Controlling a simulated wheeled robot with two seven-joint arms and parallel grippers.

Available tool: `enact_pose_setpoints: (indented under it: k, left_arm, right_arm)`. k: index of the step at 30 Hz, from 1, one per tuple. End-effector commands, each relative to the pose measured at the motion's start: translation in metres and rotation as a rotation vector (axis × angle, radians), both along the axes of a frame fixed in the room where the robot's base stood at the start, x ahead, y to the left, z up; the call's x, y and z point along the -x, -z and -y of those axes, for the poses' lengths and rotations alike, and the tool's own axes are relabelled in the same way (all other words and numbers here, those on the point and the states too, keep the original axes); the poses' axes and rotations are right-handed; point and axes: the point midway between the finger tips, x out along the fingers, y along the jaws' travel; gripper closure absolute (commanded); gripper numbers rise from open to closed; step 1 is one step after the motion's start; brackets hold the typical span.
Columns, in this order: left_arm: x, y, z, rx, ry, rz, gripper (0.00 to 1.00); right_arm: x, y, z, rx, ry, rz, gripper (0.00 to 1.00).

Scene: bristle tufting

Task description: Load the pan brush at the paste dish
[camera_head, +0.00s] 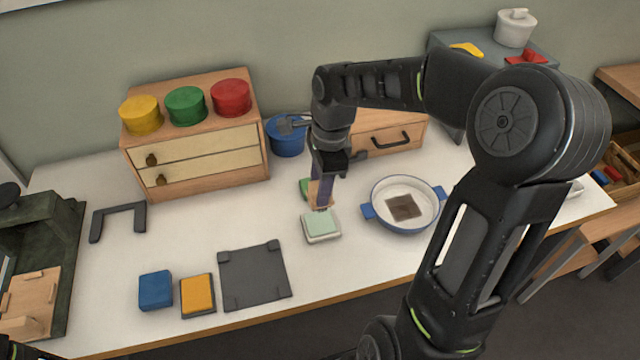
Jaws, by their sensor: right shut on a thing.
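My right gripper (328,168) is shut on the pan brush (320,190), which hangs below it. The brush has a dark blue-purple handle and a tan lower part, and points down. Its lower end is over the back part of the paste dish (322,237), a small whitish square dish with pale green paste. It looks at or just above the paste; I cannot tell whether they touch. A white pan (420,225) with blue side handles and a brown patch inside stands to the right of the dish.
A small green item (304,186) lies behind the brush. A drawer box (200,153) with coloured lidded pots and a blue pot (287,141) stand behind. A dark grey mat (253,276), orange block (197,294) and blue block (155,290) lie front left. White table is clear between.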

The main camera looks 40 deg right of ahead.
Motion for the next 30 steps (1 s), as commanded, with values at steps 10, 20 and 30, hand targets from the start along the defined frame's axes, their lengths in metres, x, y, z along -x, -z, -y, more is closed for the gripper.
enact_pose_setpoints:
  k: [10,20,30]
  left_arm:
    - [0.0,0.032,0.0,0.0,-0.001,0.002,0.76]
    - [-0.001,0.044,0.0,0.0,-0.001,0.003,0.76]
    - [-0.001,0.043,0.0,0.0,-0.001,0.003,0.76]
  right_arm:
    - [0.0,0.043,0.0,0.0,0.0,-0.001,0.98]
    - [0.0,0.058,0.0,0.0,0.0,0.001,0.98]
    - [0.0,0.057,0.0,0.0,0.0,0.001,0.98]
